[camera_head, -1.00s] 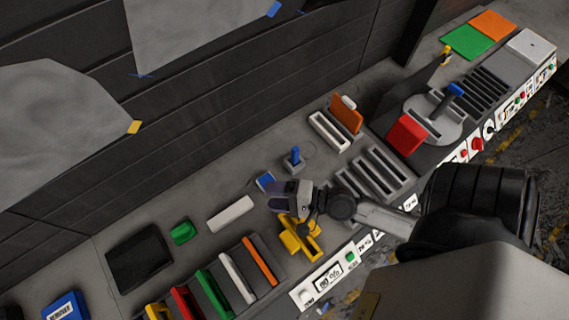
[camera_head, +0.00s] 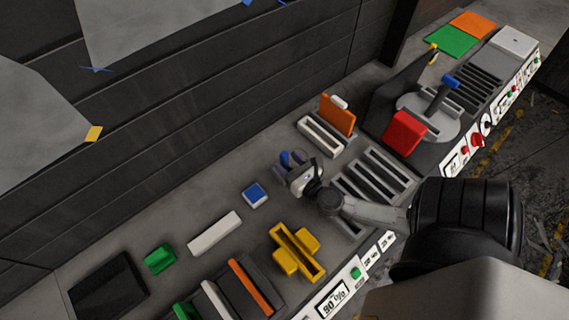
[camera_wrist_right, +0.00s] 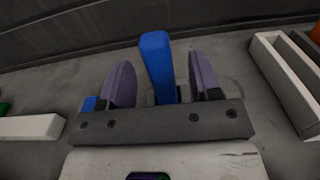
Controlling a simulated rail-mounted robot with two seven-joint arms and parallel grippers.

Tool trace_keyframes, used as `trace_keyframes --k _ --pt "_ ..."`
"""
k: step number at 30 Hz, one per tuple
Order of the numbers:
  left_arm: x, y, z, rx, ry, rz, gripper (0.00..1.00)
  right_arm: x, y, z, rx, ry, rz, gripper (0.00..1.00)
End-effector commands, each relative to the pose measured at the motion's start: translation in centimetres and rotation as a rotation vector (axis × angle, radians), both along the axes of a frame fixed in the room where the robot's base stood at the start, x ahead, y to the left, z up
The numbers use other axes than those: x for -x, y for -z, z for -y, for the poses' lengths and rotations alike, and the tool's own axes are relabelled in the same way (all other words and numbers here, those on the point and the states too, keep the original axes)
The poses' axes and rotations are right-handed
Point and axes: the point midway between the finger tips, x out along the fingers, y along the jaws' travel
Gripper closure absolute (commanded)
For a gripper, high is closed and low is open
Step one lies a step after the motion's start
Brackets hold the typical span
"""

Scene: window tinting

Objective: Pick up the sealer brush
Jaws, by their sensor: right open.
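A blue upright handle (camera_head: 284,157), which appears to be the sealer brush, stands on the grey bench. It also shows in the right wrist view (camera_wrist_right: 158,65), with its grey base partly hidden. My right gripper (camera_head: 290,166) is right at the handle. In the right wrist view my right gripper (camera_wrist_right: 162,78) is open, with one purple finger on each side of the blue handle and gaps visible. The handle stands between the fingers and is not gripped. My left gripper is not in view.
A blue-topped block (camera_head: 255,195) lies left of the gripper. A white tray with an orange piece (camera_head: 337,116) stands behind right. A slotted grey rack (camera_head: 385,172), a yellow holder (camera_head: 297,250) and a white bar (camera_head: 214,234) are also on the bench. A dark wall rises behind.

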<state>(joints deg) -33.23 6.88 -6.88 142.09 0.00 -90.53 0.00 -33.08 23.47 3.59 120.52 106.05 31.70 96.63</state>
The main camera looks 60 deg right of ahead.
Motion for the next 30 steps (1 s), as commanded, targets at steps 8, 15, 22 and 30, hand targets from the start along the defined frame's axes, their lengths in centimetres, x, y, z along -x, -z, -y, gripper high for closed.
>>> trace_keyframes --k 8,15,22,30 --pt "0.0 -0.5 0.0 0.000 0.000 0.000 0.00 -3.1 -0.1 1.2 0.000 -0.002 0.001 0.43" --pt "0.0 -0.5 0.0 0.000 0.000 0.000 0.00 -3.5 0.0 1.4 0.002 -0.001 -0.001 0.43" --pt "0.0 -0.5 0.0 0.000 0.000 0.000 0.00 -3.5 0.0 1.4 0.002 -0.001 -0.001 0.55" --pt "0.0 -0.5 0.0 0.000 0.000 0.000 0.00 -3.5 0.0 1.4 0.002 -0.002 -0.001 0.81"
